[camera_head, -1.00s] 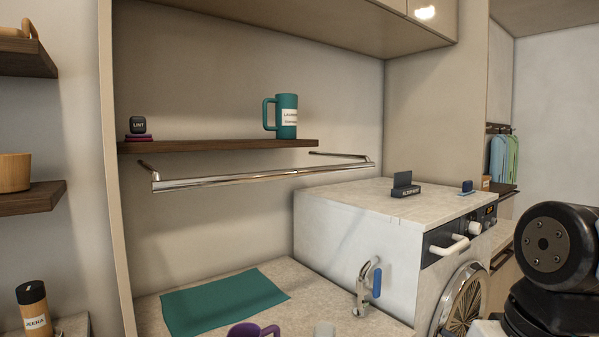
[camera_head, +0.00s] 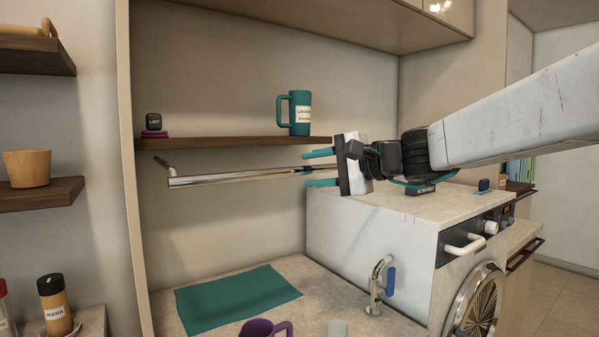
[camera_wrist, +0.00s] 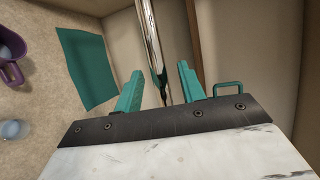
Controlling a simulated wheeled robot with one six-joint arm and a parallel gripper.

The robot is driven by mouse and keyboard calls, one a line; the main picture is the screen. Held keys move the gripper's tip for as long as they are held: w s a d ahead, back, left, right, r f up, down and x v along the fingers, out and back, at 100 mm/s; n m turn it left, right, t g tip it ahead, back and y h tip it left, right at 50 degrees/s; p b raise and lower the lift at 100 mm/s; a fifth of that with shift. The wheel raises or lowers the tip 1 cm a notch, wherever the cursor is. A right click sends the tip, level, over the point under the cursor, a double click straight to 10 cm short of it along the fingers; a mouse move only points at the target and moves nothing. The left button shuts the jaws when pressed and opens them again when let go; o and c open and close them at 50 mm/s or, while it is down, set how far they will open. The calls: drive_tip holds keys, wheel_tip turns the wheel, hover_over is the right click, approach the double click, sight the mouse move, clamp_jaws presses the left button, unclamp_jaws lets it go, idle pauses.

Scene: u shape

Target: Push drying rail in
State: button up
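The drying rail (camera_head: 235,178) is a shiny metal bar that stands out from the back wall under the wooden shelf. My gripper (camera_head: 320,169) is at the right part of the rail, with its teal fingers pointing left, one above and one below the bar's line. In the wrist view the rail (camera_wrist: 151,45) runs between the two spread fingers of my gripper (camera_wrist: 158,90), with gaps showing at both sides. The gripper is open. The rail's right end is hidden behind my gripper and arm in the head view.
A teal mug (camera_head: 300,114) and a small dark block (camera_head: 153,121) stand on the shelf (camera_head: 220,143) just above the rail. A white washing machine (camera_head: 380,225) stands below my arm. A teal cloth (camera_head: 237,297), a tap (camera_head: 377,285) and a purple mug (camera_head: 258,329) are on the counter.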

sight(300, 171)
drive_tip(key=shift+x, duration=2)
